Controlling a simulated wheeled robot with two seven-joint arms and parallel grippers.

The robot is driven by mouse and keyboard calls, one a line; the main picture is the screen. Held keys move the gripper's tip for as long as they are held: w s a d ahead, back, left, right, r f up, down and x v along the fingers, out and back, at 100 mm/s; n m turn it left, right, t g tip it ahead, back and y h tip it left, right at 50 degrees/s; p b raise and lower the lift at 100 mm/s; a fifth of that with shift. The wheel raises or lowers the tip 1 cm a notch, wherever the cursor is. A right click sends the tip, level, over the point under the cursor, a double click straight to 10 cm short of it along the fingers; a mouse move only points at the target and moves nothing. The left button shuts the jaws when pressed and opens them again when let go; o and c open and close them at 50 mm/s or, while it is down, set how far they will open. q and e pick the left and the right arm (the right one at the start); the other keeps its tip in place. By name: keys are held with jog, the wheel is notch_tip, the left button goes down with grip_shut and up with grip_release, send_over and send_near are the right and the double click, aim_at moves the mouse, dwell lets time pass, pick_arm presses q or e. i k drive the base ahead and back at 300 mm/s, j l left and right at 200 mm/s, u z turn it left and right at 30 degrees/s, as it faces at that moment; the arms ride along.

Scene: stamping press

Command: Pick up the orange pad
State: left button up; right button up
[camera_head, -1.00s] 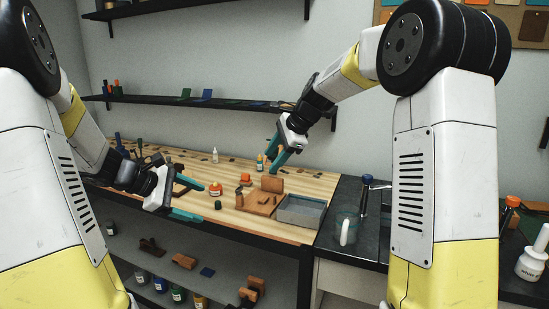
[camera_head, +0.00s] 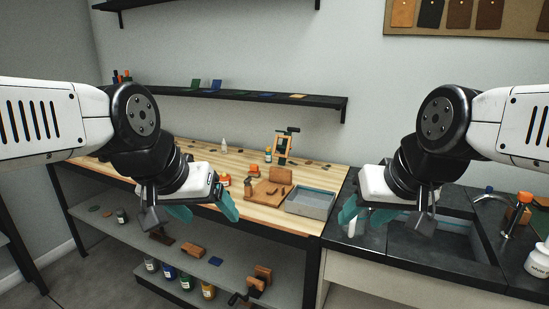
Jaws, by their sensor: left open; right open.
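A small flat orange-tan pad (camera_head: 298,96) lies at the right part of the dark wall shelf, in a row with green and blue pads. A small orange block-like item (camera_head: 254,169) stands on the wooden bench; I cannot tell whether it is a pad. My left gripper (camera_head: 204,212) is open and empty in front of the bench's front edge. My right gripper (camera_head: 364,214) is open and empty in front of the dark counter. Both are well below and nearer than the shelf.
The wooden bench (camera_head: 240,209) carries a brown wooden press block (camera_head: 268,194), a grey tray (camera_head: 312,203), a small stand (camera_head: 284,147) and bottles. A sink (camera_head: 440,247) is at right. The wall shelf (camera_head: 165,90) runs above the bench. A lower shelf holds jars and blocks.

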aim_at(254, 172)
jog(key=i+j+z, duration=0.3)
jog(key=i+j, duration=0.2)
jog(key=i+j+z, duration=0.15)
jog(key=j, duration=0.3)
jog(key=i+j+z, duration=0.15)
jog(key=i+j, duration=0.15)
jog(key=i+j+z, duration=0.15)
jog(key=j, duration=0.3)
